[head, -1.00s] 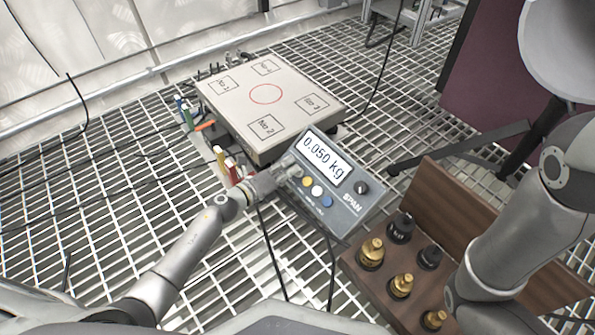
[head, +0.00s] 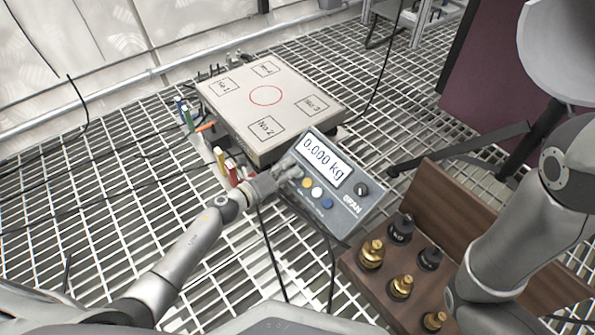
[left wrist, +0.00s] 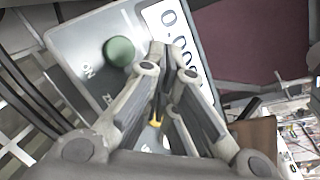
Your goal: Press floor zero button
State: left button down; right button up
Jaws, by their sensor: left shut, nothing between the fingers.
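The grey scale indicator (head: 350,207) lies tilted on the grating, and its display (head: 323,159) reads 0.000 kg. A yellow button (head: 306,181), a white button (head: 316,191), a blue button (head: 326,202) and a dark knob (head: 361,188) show on its face. My left gripper (head: 291,168) is shut and empty, at the panel's left end by the display. In the left wrist view a green round button (left wrist: 118,51) sits beside the fingertips (left wrist: 167,62); I cannot tell whether they touch the panel. My right gripper is out of view.
A square weighing platform (head: 220,100) with a red circle and numbered corners stands behind the indicator. A wooden case (head: 440,185) with brass and black weights is at the right. Cables (head: 270,250) cross the grating, and coloured connectors (head: 221,160) stand near my left arm.

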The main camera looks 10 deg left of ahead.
pick_arm(q)
notch_tip(320, 180, up, 5)
jog(key=s+a+p, duration=0.2)
jog(key=p, duration=0.3)
jog(key=shift+s, duration=0.35)
jog(key=shift+a, duration=0.1)
dwell(0.5)
